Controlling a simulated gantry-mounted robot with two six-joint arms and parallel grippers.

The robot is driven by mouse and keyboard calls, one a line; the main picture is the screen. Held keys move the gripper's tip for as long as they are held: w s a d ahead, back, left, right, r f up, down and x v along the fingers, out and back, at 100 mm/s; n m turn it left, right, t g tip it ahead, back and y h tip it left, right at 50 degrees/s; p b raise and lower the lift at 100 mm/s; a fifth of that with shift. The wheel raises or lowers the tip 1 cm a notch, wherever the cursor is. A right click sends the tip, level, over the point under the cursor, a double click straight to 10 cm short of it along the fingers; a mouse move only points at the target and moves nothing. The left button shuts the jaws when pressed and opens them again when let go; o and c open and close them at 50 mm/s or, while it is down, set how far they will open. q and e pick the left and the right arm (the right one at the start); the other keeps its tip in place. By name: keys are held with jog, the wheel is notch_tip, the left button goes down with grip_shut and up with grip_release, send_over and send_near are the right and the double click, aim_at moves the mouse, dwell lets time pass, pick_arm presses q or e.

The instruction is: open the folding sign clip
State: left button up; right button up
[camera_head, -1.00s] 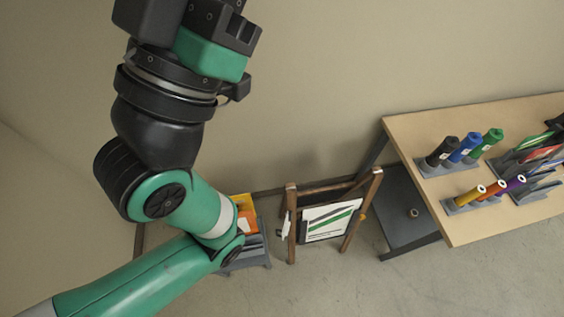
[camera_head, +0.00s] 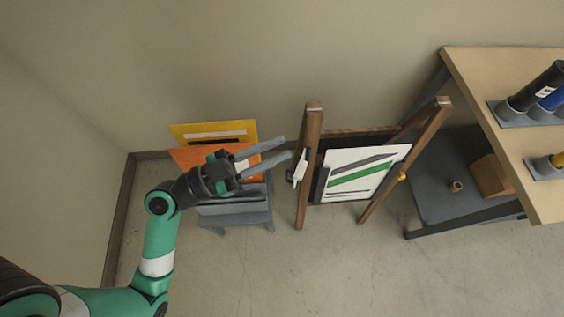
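The folding sign (camera_head: 309,178) stands on the floor by the wall, with brown wooden legs and a white sheet (camera_head: 358,175) with green and dark stripes on its dark board. A small dark clip part (camera_head: 290,176) with a white piece beside it shows at the left leg. My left gripper (camera_head: 281,152) is left of the sign, with two grey fingers spread apart and pointing right toward the left leg. Nothing is between the fingers, and they appear apart from the sign. My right gripper is not in view.
A grey rack (camera_head: 236,206) holding yellow (camera_head: 213,131) and orange (camera_head: 192,157) panels stands behind and below my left gripper. A wooden table (camera_head: 500,110) with tubes in holders is at the right, above a dark lower shelf (camera_head: 440,190) carrying a brown box (camera_head: 490,177). Floor in front is clear.

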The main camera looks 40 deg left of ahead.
pick_arm(q)
jog(key=s+a+f+n+y+b, duration=0.25)
jog(key=f+b, duration=0.45)
jog(key=f, duration=0.7)
jog(key=s+a+f+n+y+b, duration=0.3)
jog(key=f+b, duration=0.4)
jog(key=f, duration=0.7)
jog(key=p, duration=0.1)
send_near(298, 168)
jog(key=w+f, duration=0.3)
jog(key=w, duration=0.1)
jog(key=shift+w+a+r+n+g, duration=0.1)
jog(key=shift+w+a+n+g, duration=0.3)
jog(key=shift+w, duration=0.25)
grip_shut()
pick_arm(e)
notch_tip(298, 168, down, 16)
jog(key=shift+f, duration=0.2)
